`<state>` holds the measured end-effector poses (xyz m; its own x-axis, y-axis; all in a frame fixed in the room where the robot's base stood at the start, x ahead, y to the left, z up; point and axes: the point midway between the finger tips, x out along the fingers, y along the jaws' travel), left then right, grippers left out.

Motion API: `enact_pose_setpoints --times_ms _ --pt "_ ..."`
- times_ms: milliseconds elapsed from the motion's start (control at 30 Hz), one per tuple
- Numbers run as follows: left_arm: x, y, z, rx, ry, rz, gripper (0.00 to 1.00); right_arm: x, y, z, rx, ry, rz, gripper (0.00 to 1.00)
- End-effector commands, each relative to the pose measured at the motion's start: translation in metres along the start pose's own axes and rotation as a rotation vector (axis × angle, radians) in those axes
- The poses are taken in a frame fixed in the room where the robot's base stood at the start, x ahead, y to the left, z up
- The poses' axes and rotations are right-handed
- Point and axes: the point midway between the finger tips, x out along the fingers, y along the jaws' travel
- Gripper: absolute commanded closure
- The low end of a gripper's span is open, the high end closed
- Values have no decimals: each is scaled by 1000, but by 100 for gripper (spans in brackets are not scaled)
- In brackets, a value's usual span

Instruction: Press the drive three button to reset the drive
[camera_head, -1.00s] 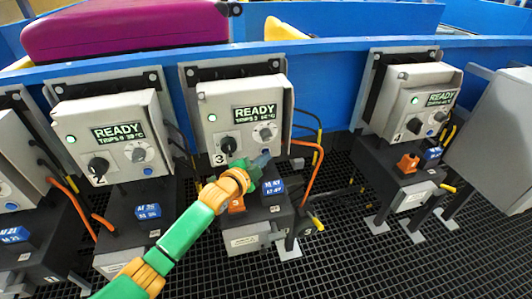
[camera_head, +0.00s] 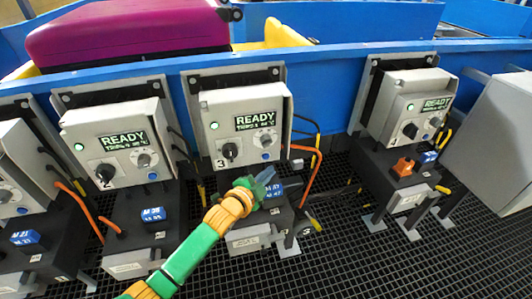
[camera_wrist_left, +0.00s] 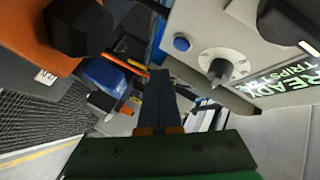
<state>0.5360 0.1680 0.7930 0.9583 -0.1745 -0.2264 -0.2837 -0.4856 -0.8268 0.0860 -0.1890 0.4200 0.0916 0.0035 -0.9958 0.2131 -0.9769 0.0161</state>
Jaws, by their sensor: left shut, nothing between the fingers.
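The drive three box (camera_head: 242,125) is a light grey control box with a lit green lamp (camera_head: 214,126), a READY display (camera_head: 255,121), a black knob marked 3 (camera_head: 229,151) and a grey dial. Its round blue button (camera_head: 266,155) sits at the lower right of the face. In the left wrist view the blue button (camera_wrist_left: 181,44) shows uncovered beside the dial (camera_wrist_left: 222,64). My left gripper (camera_head: 266,177) is shut and empty, just below the button and apart from it. My right gripper is not in view.
Similar boxes, drive two (camera_head: 118,142) and drive four (camera_head: 417,108), flank it, each with its own blue button. Below drive three is a black motor unit with a blue label block (camera_head: 274,190). Orange cables (camera_head: 309,170) loop at its right. A magenta case (camera_head: 130,35) lies behind.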

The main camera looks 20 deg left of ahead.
Motion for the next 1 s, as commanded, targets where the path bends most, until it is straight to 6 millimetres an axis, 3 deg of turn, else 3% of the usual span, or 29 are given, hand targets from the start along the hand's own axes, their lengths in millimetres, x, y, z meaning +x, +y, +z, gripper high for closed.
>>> enact_pose_setpoints --times_ms 200,1000 --pt "-15 9 -12 -2 1 2 100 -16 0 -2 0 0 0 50" --pt "-16 12 -12 0 0 0 100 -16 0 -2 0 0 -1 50"
